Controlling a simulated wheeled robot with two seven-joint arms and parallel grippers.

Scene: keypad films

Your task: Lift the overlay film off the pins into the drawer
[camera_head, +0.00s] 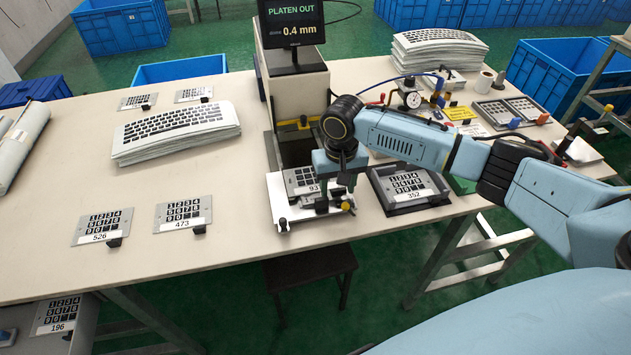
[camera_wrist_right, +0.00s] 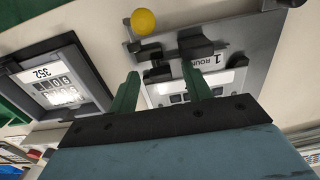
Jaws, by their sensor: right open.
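A keypad overlay film (camera_head: 301,180), its label partly covered and starting with 93, lies on the white plate (camera_head: 283,212) of the press station. My right gripper (camera_head: 336,190) is over the right side of this plate and hides part of the film and any pins. In the right wrist view its two green fingers (camera_wrist_right: 160,75) are apart, with a dark clip and a white keypad piece (camera_wrist_right: 190,92) seen beyond them. I cannot tell whether they touch it. A drawer (camera_head: 82,335) under the table at lower left holds a film marked 196 (camera_head: 58,313). My left gripper is not in view.
Films 526 (camera_head: 102,227) and 473 (camera_head: 183,213) lie on the table to the left. A framed film 352 (camera_head: 408,186) is right of the station. A monitor (camera_head: 291,22) reads PLATEN OUT, 0.4 mm. The table front between the films and drawer is clear.

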